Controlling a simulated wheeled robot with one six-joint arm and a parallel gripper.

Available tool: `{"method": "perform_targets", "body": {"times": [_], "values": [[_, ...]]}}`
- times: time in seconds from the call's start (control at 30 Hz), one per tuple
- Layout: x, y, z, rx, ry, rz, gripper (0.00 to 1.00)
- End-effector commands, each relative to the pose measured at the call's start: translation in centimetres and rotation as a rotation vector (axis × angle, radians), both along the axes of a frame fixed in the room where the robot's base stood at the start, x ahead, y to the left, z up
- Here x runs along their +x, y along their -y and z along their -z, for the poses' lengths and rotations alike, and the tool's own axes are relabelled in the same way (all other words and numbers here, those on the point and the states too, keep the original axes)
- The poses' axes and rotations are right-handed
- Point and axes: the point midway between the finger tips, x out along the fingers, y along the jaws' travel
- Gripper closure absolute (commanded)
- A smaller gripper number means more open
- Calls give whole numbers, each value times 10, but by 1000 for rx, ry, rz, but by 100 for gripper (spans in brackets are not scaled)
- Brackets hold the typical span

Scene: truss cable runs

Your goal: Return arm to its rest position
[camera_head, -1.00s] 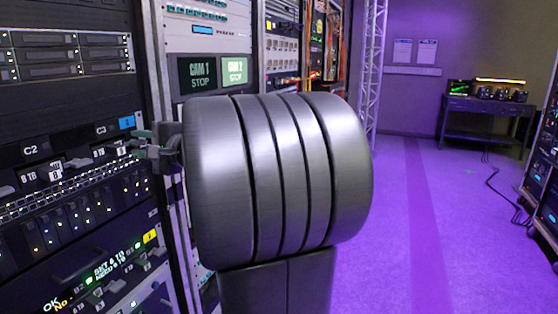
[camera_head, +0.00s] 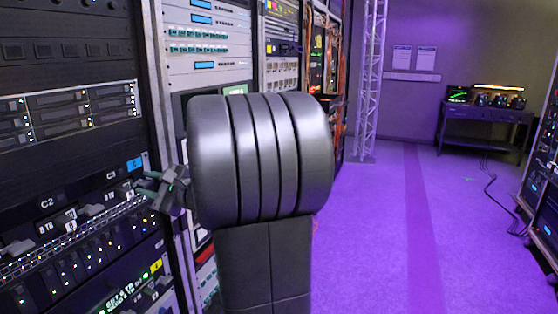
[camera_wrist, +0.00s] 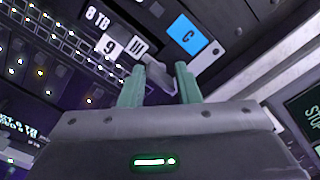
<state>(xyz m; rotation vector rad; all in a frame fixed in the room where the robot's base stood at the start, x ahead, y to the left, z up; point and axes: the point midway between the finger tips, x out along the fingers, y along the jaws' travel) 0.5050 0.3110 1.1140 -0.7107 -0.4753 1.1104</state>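My gripper (camera_head: 143,184) is in front of the left rack, just below a blue label (camera_head: 134,163) near the C3 mark. In the wrist view, the two green fingers of my gripper (camera_wrist: 160,82) stand apart, with a gap between them. A small grey lever (camera_wrist: 158,73) on the rack panel shows in that gap; I see no finger closed on it. The blue C label (camera_wrist: 188,35) lies just beyond the fingertips. My dark, ribbed arm joint fills the middle of the head view and hides part of the racks.
The left rack (camera_head: 70,75) stands close to my gripper, with levers and drives on its face. A lattice truss (camera_head: 369,80) stands behind. Open purple floor (camera_head: 380,250) lies to the right, with a desk (camera_head: 485,122) at the back and another rack (camera_head: 545,165) at the right edge.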

Motion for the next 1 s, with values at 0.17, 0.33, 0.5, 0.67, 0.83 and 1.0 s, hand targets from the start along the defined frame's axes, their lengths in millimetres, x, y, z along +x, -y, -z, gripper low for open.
{"method": "perform_targets", "body": {"times": [0.17, 0.33, 0.5, 0.67, 0.83, 1.0], "values": [[1, 0, -5, 36, -93, 1, 71], [1, 0, -5, 72, -179, 1, 71], [1, 0, -6, 108, -264, 0, 71], [1, 1, -6, 141, -344, 1, 71], [2, 1, -6, 176, -428, 1, 71], [2, 1, -5, 208, -505, 2, 71]]}}
